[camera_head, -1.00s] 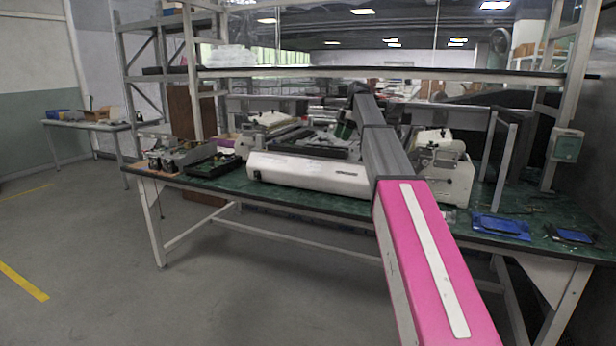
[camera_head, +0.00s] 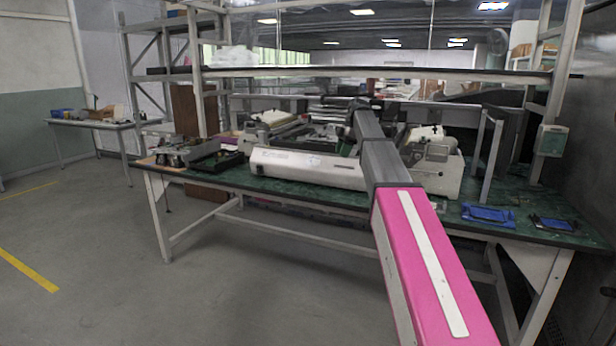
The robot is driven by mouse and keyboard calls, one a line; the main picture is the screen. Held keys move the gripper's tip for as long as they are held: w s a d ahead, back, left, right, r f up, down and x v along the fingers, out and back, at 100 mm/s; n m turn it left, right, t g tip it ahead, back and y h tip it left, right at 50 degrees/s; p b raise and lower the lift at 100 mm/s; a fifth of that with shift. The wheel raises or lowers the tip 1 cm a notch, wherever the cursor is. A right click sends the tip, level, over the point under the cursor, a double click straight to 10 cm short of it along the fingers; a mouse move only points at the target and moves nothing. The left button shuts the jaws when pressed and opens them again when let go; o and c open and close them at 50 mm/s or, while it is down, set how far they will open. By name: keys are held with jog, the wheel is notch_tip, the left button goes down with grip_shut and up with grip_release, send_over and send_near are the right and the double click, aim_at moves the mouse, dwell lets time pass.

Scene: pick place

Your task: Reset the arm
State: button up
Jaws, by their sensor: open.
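My arm (camera_head: 425,265) reaches from the bottom right over the green-topped workbench (camera_head: 290,190). It has a pink section with a white strip, then a grey section. Its far end bends near the middle of the bench, above the cluttered equipment. My gripper cannot be made out; it is hidden behind the arm or lost among the equipment. Nothing can be seen held.
A long white machine (camera_head: 308,169) lies on the bench beside my arm, with another white device (camera_head: 432,165) to its right. Blue flat items (camera_head: 489,215) lie at the right. A shelf (camera_head: 380,73) spans above. Grey floor (camera_head: 110,260) is clear at left.

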jog(key=s+d+f+m+h, duration=0.1)
jog(key=s+f+m, duration=0.5)
jog(key=f, duration=0.5)
jog(key=s+d+f+m+t+h, duration=0.1)
jog(key=s+f+m, duration=0.2)
jog(key=s+f, duration=0.7)
jog(key=s+d+f+m+h, duration=0.1)
jog(key=s+f+m, duration=0.45)
jog(key=f, duration=0.65)
jog(key=s+d+f+m, duration=0.1)
jog(key=s+f+m, duration=0.2)
jog(key=s, duration=0.4)
jog(key=s+d+f+m+h, duration=0.1)
jog(key=s+f+m, duration=0.2)
jog(key=s+f, duration=0.3)
jog(key=shift+s+d+f+t, duration=0.2)
jog(key=shift+s+t, duration=0.1)
jog(key=shift+s, duration=0.35)
